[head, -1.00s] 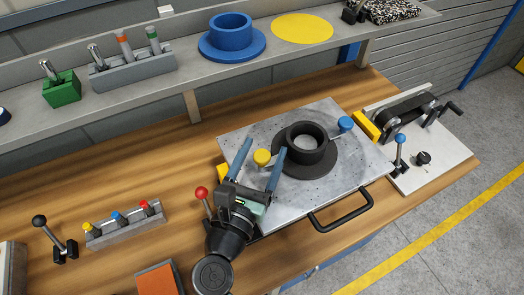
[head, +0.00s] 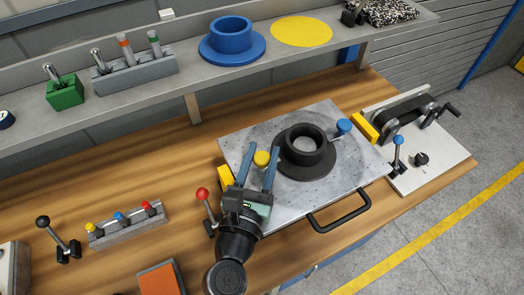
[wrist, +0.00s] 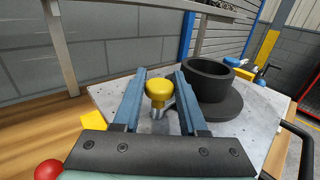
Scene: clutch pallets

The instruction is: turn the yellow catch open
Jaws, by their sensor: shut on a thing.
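The yellow catch (head: 262,159) has a round yellow knob on a short metal stem. It stands on the grey speckled plate (head: 330,196), left of the black flanged ring (head: 303,150). My gripper (head: 257,167) is over the left part of the plate, with its two blue fingers on either side of the catch. In the wrist view the yellow knob (wrist: 159,91) shows between the fingers (wrist: 158,98), with its stem below. The gripper is shut on the catch. The exact contact points are hard to see. The blue-knobbed catch (head: 343,126) is right of the ring.
A red-knobbed lever (head: 203,195) stands close left of my gripper. Yellow blocks (head: 226,178) sit at the plate's sides, and a black handle (head: 340,212) is at its front edge. A shelf with a blue flanged ring (head: 230,35) runs behind.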

